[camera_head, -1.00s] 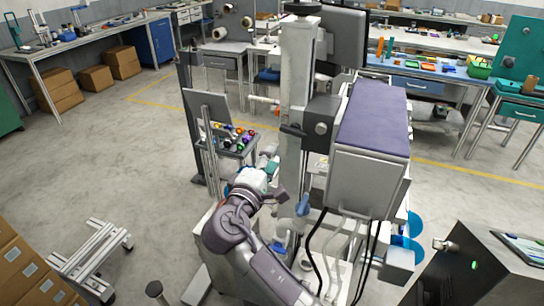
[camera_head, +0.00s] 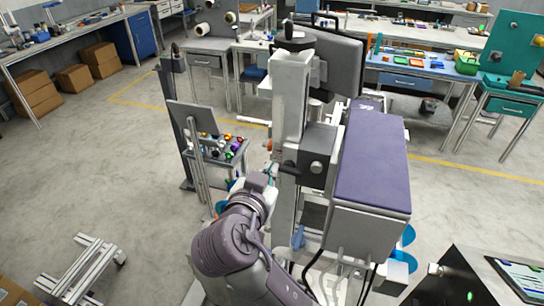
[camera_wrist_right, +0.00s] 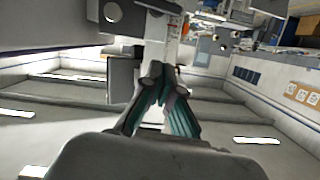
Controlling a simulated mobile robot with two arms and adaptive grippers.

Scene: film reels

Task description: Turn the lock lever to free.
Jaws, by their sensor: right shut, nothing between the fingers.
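A tall grey column (camera_head: 291,95) carries a grey block (camera_head: 318,165). A small black handle (camera_head: 289,168) sticks out to the left of this block; I cannot tell for sure that it is the lock lever, or how it is set. My right gripper (camera_head: 268,178) is beside the column, below and left of the handle, partly hidden by its own wrist. In the right wrist view its teal-lined fingers (camera_wrist_right: 160,72) are shut and hold nothing. The column and block rise beyond them; contact cannot be told. My left gripper is not in view.
A purple-topped grey housing (camera_head: 372,160) stands right of the column, with cables hanging below. A dark monitor (camera_head: 335,62) is behind. A small cart (camera_head: 222,150) with coloured parts stands left. A dark cabinet (camera_head: 470,275) is at lower right. Floor at left is mostly clear.

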